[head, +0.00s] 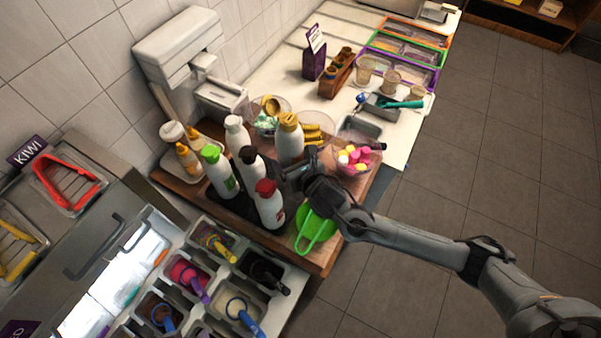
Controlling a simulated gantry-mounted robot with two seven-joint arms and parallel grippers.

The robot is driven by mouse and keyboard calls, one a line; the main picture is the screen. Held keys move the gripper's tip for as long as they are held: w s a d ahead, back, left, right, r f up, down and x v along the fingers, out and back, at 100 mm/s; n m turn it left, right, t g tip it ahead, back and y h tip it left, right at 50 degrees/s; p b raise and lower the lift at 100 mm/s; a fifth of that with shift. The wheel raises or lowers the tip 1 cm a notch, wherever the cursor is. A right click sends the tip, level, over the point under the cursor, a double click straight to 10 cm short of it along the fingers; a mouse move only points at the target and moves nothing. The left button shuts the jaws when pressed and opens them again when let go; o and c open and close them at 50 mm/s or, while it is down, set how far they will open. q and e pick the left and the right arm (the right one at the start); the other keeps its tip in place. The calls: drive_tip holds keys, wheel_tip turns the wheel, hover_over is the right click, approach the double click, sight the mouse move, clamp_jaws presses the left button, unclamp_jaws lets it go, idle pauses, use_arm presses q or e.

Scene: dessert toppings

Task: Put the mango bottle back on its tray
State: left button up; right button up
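A white bottle with a golden-yellow cap (290,138), which looks like the mango bottle, stands about upright behind my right gripper. Its label is not readable, and its lower part is hidden. My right gripper (297,172) is at the lower front of this bottle; its fingers are too small and dark to tell if they hold it. A dark tray (232,203) shows under the other bottles: green-capped (220,172), white-capped (237,135), dark-capped (251,167) and red-capped (269,204). I cannot tell whether the yellow-capped bottle touches the tray. My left gripper is out of view.
A bright green scoop-like item (315,232) lies at the wooden counter's front edge, below my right wrist. A clear bowl of pink and yellow pieces (354,160) stands just right of the gripper. Topping bins with colored handles (213,241) are at the lower left.

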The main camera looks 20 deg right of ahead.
drive_tip(key=f+b, duration=0.1)
drive_tip(key=f, duration=0.1)
drive_tip(key=w+f+b, duration=0.1)
drive_tip(key=f+b, duration=0.1)
drive_tip(key=w+f+b, duration=0.1)
drive_tip(key=f, duration=0.1)
drive_tip(key=shift+w+d+f+b, duration=0.1)
drive_tip(key=shift+w+f+b, duration=0.05)
drive_tip(key=shift+f+b, duration=0.55)
use_arm(q)
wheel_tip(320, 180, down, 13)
drive_tip(key=b, duration=0.6)
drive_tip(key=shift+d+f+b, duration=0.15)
drive_tip(key=shift+b, duration=0.25)
use_arm(e)
wheel_tip(320, 180, down, 7)
drive_tip(key=shift+r, duration=0.2)
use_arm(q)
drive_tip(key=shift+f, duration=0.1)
use_arm(e)
drive_tip(key=shift+f, duration=0.15)
use_arm(q)
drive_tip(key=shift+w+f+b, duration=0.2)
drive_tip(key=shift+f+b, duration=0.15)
drive_tip(key=shift+b, duration=0.1)
use_arm(e)
drive_tip(key=shift+f, duration=0.85)
